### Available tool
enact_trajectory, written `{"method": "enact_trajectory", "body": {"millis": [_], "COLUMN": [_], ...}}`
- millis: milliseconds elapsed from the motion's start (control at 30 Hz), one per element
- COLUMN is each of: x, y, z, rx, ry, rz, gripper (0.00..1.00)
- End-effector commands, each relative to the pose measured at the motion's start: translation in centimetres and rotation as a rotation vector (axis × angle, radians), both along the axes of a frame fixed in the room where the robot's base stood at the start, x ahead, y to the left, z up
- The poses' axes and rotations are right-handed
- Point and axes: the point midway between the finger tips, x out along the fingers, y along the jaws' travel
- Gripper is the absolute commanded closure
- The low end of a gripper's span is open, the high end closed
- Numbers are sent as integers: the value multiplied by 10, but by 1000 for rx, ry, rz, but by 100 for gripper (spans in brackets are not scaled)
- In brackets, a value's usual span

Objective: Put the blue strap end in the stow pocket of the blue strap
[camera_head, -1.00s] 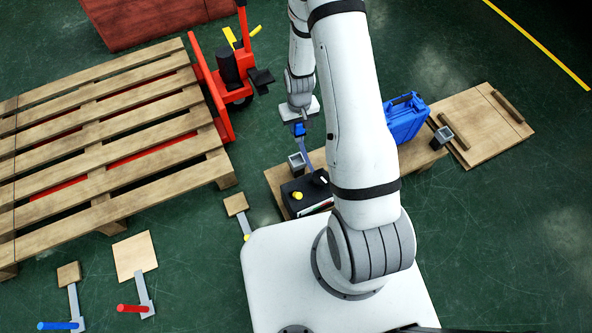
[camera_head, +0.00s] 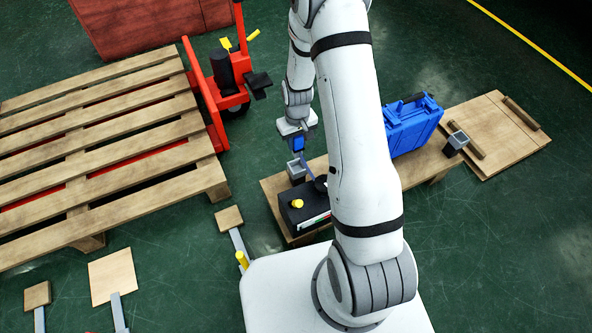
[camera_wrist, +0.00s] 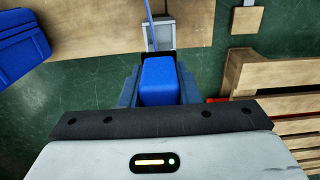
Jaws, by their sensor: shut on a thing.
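My gripper (camera_head: 297,139) points down at the left end of a low wooden bench. It is shut on the blue strap end (camera_wrist: 158,80), a blue block that also shows in the head view (camera_head: 298,144). A thin blue strap (camera_wrist: 149,10) runs from beyond the block, and in the head view it slants down to the right. A grey open-topped pocket (camera_head: 297,168) stands on the bench just below the gripper; a grey pocket (camera_wrist: 160,35) shows just ahead of the block in the wrist view. The block appears apart from it. The strap's far end is hidden.
A black box with a yellow knob (camera_head: 297,204) stands beside the pocket. A blue case (camera_head: 412,125) and a second grey pocket (camera_head: 457,139) are on the bench's (camera_head: 437,170) right part. A wooden pallet (camera_head: 110,150) and red pallet jack (camera_head: 222,100) lie left.

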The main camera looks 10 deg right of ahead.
Motion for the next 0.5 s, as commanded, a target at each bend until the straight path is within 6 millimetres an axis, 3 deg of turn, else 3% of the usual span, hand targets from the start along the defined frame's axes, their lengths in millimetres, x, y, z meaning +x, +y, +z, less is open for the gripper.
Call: {"method": "enact_trajectory", "body": {"millis": [233,500], "x": [-1,0], "y": [0,1], "z": [-48,-77], "rx": [0,0], "ry": [4,2], "rz": [1,1], "gripper": [98,98]}}
